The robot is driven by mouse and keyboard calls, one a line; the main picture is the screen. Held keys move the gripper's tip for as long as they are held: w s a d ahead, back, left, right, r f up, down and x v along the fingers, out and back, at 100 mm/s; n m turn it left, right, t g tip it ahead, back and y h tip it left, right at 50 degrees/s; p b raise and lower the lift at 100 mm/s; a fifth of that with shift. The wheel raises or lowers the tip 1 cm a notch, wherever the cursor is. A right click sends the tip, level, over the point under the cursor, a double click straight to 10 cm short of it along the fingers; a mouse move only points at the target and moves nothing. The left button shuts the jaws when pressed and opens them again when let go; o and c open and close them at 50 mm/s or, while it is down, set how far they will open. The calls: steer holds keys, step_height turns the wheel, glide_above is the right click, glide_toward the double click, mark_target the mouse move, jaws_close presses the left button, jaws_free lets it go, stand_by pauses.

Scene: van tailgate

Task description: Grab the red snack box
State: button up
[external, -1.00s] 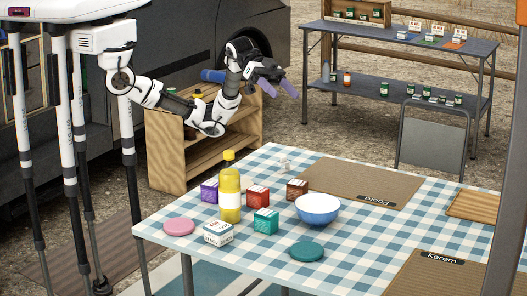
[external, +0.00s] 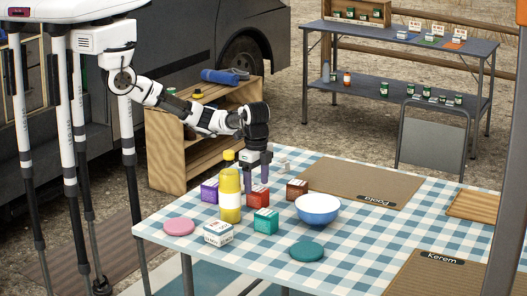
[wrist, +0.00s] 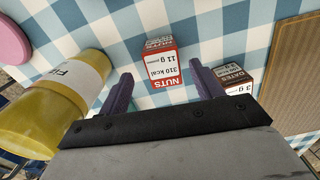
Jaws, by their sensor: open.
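The red snack box (external: 258,197) stands on the checked tablecloth, behind the teal box and right of the yellow bottle. In the wrist view the red box (wrist: 161,63) reads "NUTS" and lies ahead, between the lines of the two fingers. My gripper (external: 257,178) points down just above and behind the red box, its purple fingers spread. In the wrist view my gripper (wrist: 158,80) is open with nothing held. Whether the fingertips reach down beside the box is hard to tell.
The yellow bottle (external: 230,205) stands close on the left, also in the wrist view (wrist: 45,105). A brown dates box (external: 296,190) is close on the right. The purple box (external: 210,191), teal box (external: 266,222), white box (external: 218,234) and blue bowl (external: 318,210) surround the area.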

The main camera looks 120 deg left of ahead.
mark_target(258, 189)
steer(key=shift+w+a+f+p, duration=0.1)
steer(key=shift+f+p, duration=0.3)
steer(key=shift+f, duration=1.05)
steer(key=shift+a+f+p, duration=0.1)
steer(key=shift+f+p, duration=0.3)
steer(key=shift+f, duration=1.05)
steer(key=c, duration=1.1)
